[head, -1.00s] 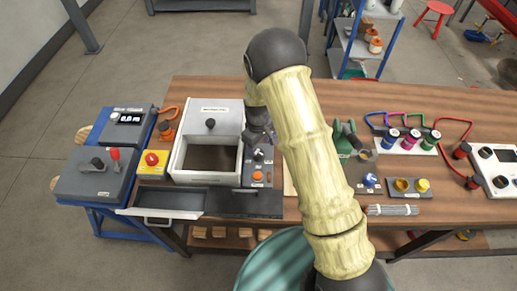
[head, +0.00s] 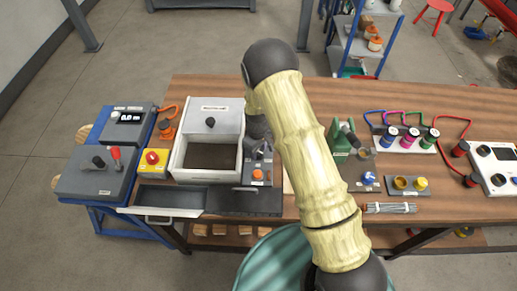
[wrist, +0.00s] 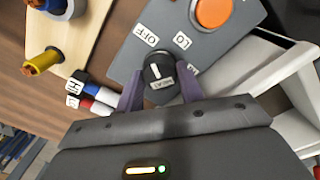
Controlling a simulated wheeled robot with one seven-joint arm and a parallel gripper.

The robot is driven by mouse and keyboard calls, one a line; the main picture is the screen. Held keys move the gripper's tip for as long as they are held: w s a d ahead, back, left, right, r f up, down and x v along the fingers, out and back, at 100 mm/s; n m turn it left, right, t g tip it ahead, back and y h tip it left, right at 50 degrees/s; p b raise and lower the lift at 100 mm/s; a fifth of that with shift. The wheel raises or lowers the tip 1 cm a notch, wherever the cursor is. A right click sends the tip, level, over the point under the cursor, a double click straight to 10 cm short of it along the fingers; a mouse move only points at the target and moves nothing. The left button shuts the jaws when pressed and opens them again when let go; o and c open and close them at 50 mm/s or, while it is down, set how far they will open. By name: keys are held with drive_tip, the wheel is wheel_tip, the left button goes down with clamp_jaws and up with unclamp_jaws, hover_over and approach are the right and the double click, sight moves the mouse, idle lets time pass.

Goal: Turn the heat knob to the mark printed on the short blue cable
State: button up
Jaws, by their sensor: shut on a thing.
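The heat knob (wrist: 158,72) is black with a white pointer line. My gripper (wrist: 158,92) is shut on the knob, a purple finger on each side. In the head view my arm hides the knob. In the head view a blue cable (head: 375,114) loops at the rack.
An orange button (wrist: 212,12) is on the same panel, which stands right of a white open box (head: 205,180). A pale board (wrist: 75,35) with posts is on the left in the wrist view. A green device (head: 340,140) and a cable rack (head: 405,147) stand to the right.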

drive_tip(key=shift+m, duration=0.4)
drive_tip(key=shift+m+b, duration=0.65)
drive_tip(key=shift+m, duration=0.55)
drive_tip(key=m+b, duration=0.1)
drive_tip(key=m, duration=0.2)
drive_tip(key=shift+m, duration=0.4)
drive_tip(key=m, duration=0.7)
drive_tip(key=shift+w, duration=0.1)
drive_tip(key=m, duration=0.4)
drive_tip(key=shift+r+m, duration=0.1)
drive_tip(key=shift+m, duration=0.2)
drive_tip(key=m+p, duration=0.1)
drive_tip(key=m, duration=0.4)
drive_tip(key=shift+w, duration=0.1)
drive_tip(key=shift+m, duration=0.3)
drive_tip(key=o, duration=1)
